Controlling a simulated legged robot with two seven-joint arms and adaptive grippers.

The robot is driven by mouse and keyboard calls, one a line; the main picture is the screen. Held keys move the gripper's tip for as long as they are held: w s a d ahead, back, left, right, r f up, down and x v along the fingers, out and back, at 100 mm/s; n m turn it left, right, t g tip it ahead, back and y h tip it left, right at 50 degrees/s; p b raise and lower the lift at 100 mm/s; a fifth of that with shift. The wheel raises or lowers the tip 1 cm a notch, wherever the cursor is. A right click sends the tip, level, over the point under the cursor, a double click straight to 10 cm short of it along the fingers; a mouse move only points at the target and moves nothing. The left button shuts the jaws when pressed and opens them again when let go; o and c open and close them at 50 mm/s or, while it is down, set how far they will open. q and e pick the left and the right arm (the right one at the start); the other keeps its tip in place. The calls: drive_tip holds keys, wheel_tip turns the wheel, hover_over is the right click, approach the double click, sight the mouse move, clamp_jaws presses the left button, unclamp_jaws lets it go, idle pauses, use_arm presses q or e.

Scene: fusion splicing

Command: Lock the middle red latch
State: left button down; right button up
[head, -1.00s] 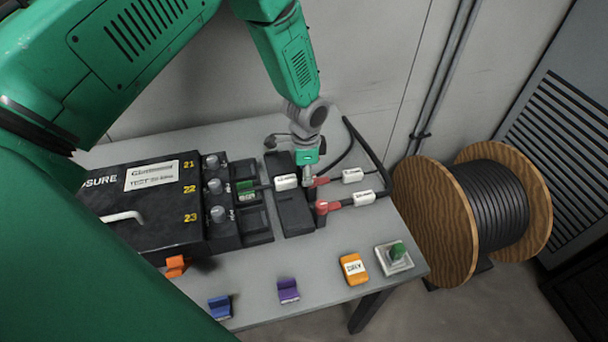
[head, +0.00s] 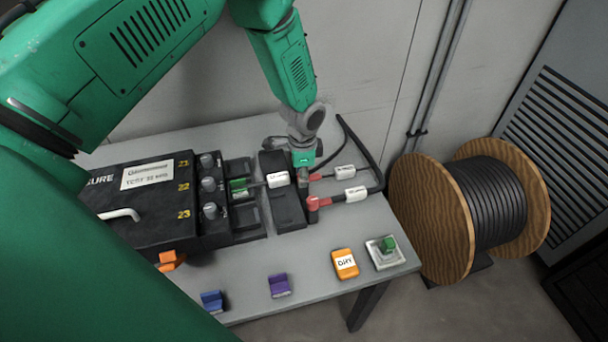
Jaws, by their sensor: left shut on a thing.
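The middle red latch (head: 314,177) is on the right side of the black splicing block (head: 288,209) and is mostly hidden by my gripper; only a small red part shows. My left gripper (head: 303,180) points down from above at this latch and is shut on it. I cannot tell the latch's exact angle. A second red latch (head: 319,202), nearer the front, is in plain view beside a white-labelled cable. My right gripper is not in view.
A black closure box (head: 140,205) with several grey knobs stands left of the block. Orange (head: 344,264), purple (head: 279,285) and blue (head: 213,301) pieces lie along the table's front. A green button (head: 388,244) is at the front right corner. A wooden cable reel (head: 433,215) stands right of the table.

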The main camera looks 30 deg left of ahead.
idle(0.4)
use_arm(q)
drive_tip(key=n, duration=0.4)
drive_tip(key=shift+w+d, duration=0.1)
drive_tip(key=n, duration=0.3)
drive_tip(key=shift+n+b, duration=0.3)
drive_tip(key=shift+b, duration=0.05)
drive_tip(key=n, duration=0.3)
drive_tip(key=shift+w+n, duration=0.1)
drive_tip(key=shift+n, duration=0.3)
drive_tip(key=n, duration=0.3)
drive_tip(key=shift+w+n, duration=0.1)
drive_tip(key=shift+n, duration=0.2)
drive_tip(key=n, duration=0.6)
drive_tip(key=shift+w+r, duration=0.1)
drive_tip(key=n, duration=0.6)
drive_tip(key=shift+w+n, duration=0.1)
drive_tip(key=shift+n, duration=0.3)
